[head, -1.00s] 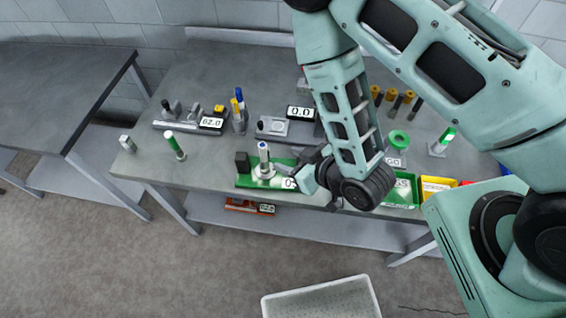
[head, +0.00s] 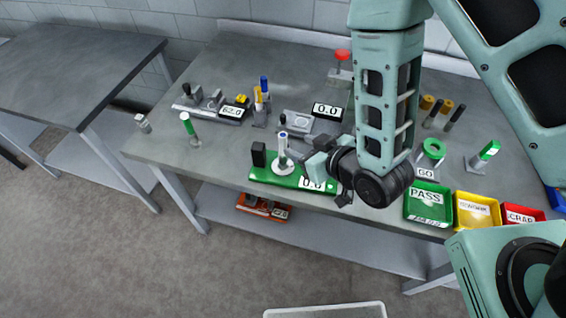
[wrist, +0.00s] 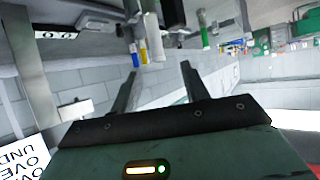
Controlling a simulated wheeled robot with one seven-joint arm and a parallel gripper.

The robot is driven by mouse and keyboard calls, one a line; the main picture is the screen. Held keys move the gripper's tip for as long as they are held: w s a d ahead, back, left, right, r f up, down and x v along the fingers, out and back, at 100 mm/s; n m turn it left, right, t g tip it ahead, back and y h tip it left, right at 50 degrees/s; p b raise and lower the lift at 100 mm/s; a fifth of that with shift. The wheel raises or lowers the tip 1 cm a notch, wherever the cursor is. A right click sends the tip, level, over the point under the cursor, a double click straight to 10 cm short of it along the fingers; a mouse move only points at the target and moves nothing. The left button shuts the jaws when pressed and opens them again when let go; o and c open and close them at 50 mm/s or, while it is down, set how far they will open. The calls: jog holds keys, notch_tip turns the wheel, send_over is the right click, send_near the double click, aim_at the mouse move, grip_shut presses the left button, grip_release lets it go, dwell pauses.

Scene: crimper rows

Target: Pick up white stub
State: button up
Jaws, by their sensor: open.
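The white stub (head: 283,146) is a slim white cylinder with a dark bluish top. It stands upright on a round base on the green fixture (head: 262,178), beside a black block (head: 259,154). My gripper (head: 306,152) is low, just right of the stub, and points left towards it. In the wrist view, which looks upside down, a white cylinder that appears to be the stub (wrist: 152,36) shows beyond the two spread fingers (wrist: 161,76). The gripper is open and holds nothing. Whether a finger touches the stub cannot be told from the head view.
A 0.0 display (head: 327,111) and grey gauge (head: 297,122) stand behind. Blue and yellow markers stand in a holder (head: 260,117). Green PASS (head: 427,222), yellow (head: 475,227) and red SCRAP (head: 522,219) trays line the front right.

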aim_at(284, 140)
jog(key=shift+b+x, duration=1.8)
jog(key=shift+b, duration=1.15)
jog(key=shift+p+x, duration=0.8)
jog(key=shift+p, duration=0.05)
jog(key=shift+p+x, duration=1.6)
jog(key=shift+x, duration=1.2)
jog(key=shift+w+d, duration=0.1)
jog(key=shift+d, duration=0.1)
grip_shut()
